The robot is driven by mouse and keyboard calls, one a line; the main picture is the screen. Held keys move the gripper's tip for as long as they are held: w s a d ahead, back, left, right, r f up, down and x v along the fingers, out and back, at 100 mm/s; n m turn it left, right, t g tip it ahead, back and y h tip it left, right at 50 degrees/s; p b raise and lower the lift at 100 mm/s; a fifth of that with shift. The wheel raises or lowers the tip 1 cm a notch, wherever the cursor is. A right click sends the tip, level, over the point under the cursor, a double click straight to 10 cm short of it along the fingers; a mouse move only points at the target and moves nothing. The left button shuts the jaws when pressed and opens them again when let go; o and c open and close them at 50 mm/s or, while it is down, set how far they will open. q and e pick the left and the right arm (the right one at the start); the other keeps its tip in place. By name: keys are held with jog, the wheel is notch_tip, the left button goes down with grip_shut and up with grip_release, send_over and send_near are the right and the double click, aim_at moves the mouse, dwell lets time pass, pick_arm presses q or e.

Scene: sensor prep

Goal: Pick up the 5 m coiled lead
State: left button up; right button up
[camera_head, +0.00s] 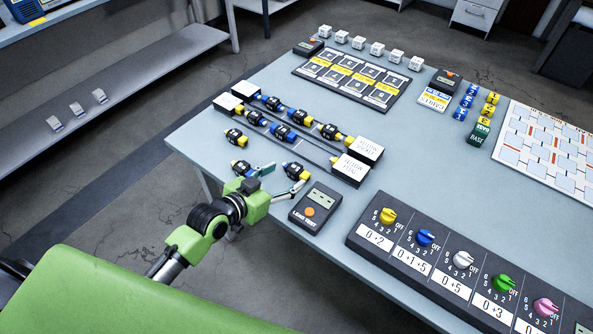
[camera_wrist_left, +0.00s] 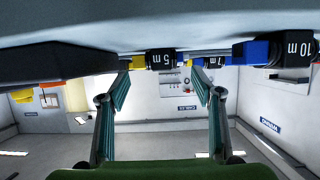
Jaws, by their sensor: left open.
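The 5 m coiled lead shows in the left wrist view (camera_wrist_left: 160,61) as a black labelled body with a yellow end and a blue part. It lies beyond and between my finger tips there. In the head view it appears to be the black, blue and yellow lead (camera_head: 293,170) near the table's front edge. My left gripper (camera_head: 280,181) is open and empty, low in front of this lead, its fingers apart. I cannot tell whether a finger touches it. My right gripper is not in view.
A 10 m lead (camera_wrist_left: 292,49) and a 7 m lead (camera_wrist_left: 211,62) lie close by. A dark meter (camera_head: 315,208) sits right of my gripper. A rack (camera_head: 318,152) holds several leads behind. A knob panel (camera_head: 440,262) fills the front right.

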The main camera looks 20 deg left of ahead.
aim_at(292, 173)
pick_arm(q)
jog(key=shift+p+x, duration=0.35)
jog(key=shift+x, duration=2.45)
jog(key=shift+s+d, duration=0.1)
jog(key=c, duration=0.8)
